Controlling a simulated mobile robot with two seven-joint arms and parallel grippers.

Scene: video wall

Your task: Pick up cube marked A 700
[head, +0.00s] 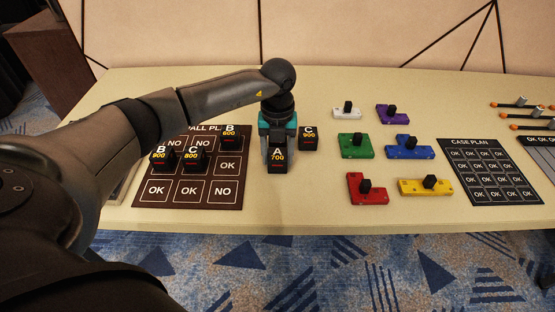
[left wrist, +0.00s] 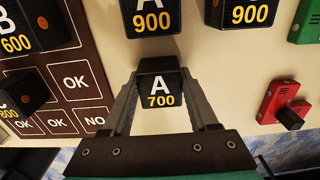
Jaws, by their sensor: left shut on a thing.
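The black cube marked A 700 (head: 277,156) is near the middle of the table in the head view, right of the dark plan board. My left gripper (head: 272,160) reaches down over it from above and is shut on it. In the left wrist view the cube (left wrist: 160,90) sits between the two grey fingers, its A 700 face towards the camera. Whether its underside touches the table cannot be told. My right gripper is in neither view.
Cube C 900 (head: 308,138) stands close to the right. Cube A 900 (left wrist: 152,20) is just beyond the fingers. The wall plan board (head: 225,190) on the left bears cubes B 600, B 900 and C 800. Coloured blocks and the case plan (head: 487,200) lie right.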

